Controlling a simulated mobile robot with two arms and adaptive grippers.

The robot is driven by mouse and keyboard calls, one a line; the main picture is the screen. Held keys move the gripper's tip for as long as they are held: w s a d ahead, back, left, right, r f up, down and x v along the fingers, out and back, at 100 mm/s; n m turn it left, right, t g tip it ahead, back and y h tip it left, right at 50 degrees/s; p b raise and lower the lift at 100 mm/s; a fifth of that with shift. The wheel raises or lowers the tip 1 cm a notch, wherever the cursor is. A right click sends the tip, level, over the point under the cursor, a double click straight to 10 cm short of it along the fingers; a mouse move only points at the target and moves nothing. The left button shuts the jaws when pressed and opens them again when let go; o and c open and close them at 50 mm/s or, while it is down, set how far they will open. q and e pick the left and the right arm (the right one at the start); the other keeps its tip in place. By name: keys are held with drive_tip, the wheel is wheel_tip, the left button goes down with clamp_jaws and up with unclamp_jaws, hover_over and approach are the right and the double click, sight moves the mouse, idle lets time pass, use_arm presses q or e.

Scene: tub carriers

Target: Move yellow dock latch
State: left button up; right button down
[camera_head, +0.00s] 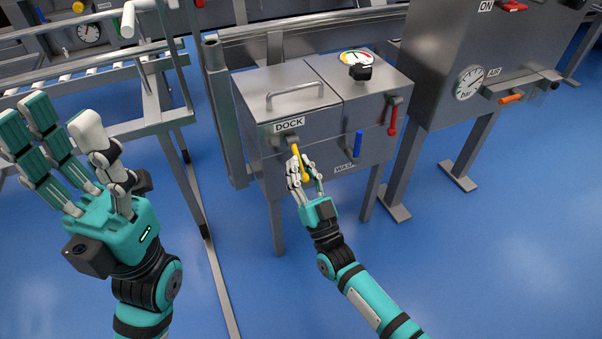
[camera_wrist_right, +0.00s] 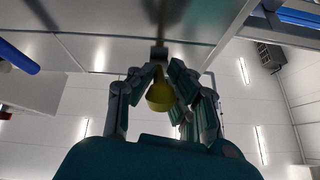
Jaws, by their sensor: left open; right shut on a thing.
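The yellow dock latch (camera_head: 295,152) is on the front of a grey metal cabinet (camera_head: 330,117), below the DOCK label (camera_head: 290,124). My right gripper (camera_head: 302,172) is shut on the latch, its fingers around the lower part of the handle. In the right wrist view the latch's rounded yellow end (camera_wrist_right: 161,97) shows between the fingers of my right gripper (camera_wrist_right: 165,90). Part of the latch is hidden by the fingers. My left gripper (camera_head: 75,140) is open and empty, raised at the left, away from the cabinet.
A blue handle (camera_head: 357,144) and a red handle (camera_head: 393,116) are on the same cabinet to the right. A taller cabinet with a pressure gauge (camera_head: 469,82) and an orange handle (camera_head: 511,98) stands further right. A metal rail frame (camera_head: 150,124) is at the left. Blue floor is clear in front.

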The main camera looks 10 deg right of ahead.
drive_tip(key=shift+f, duration=0.15)
idle(0.3)
drive_tip(key=c, duration=1.4)
unclamp_jaws()
drive_tip(key=shift+o, duration=0.2)
drive_tip(key=v, duration=1.2)
drive_tip(key=shift+w, duration=0.1)
